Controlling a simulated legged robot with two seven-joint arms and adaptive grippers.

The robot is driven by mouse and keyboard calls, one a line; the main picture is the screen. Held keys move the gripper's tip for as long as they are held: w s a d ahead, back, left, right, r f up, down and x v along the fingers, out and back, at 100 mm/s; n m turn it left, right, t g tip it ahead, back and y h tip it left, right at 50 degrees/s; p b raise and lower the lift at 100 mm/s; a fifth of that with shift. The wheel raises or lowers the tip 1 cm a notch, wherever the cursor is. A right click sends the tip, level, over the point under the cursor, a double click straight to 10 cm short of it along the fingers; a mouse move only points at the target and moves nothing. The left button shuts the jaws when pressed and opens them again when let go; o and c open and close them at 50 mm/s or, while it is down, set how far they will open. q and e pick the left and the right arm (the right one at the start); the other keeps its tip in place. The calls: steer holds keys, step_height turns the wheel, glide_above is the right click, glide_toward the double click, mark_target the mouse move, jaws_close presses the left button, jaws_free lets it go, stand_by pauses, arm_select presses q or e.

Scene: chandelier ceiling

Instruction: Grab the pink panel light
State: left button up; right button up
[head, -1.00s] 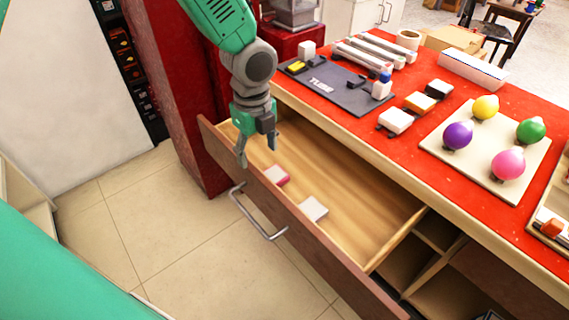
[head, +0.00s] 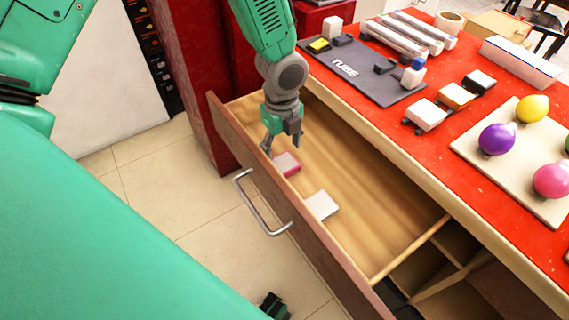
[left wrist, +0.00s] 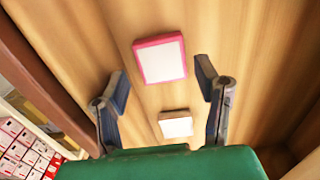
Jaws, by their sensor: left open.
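The pink panel light (head: 287,163) is a small square with a pink rim and a white face, lying flat in the open wooden drawer (head: 375,215). My left gripper (head: 282,149) is open and empty, just above and behind it inside the drawer. In the left wrist view the pink panel light (left wrist: 160,58) lies ahead, between the lines of the two spread fingers (left wrist: 162,70), with no finger visibly touching it. A white panel light (head: 321,205) lies nearer in the same drawer and also shows in the left wrist view (left wrist: 176,124).
The drawer front with its metal handle (head: 262,203) borders the near side. The red worktop (head: 405,150) overhangs the far side, carrying a grey TUBE board (head: 366,72), several small blocks and coloured bulbs. The tiled floor (head: 200,205) in front is clear.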

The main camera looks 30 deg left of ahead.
mark_target(284, 161)
arm_select(q)
steer(key=f+b, duration=0.1)
steer(key=f, duration=0.4)
steer(key=shift+d, duration=0.2)
steer(key=shift+a, duration=0.1)
steer(key=c, duration=0.8)
steer(key=shift+r, duration=0.15)
steer(key=shift+c, duration=0.2)
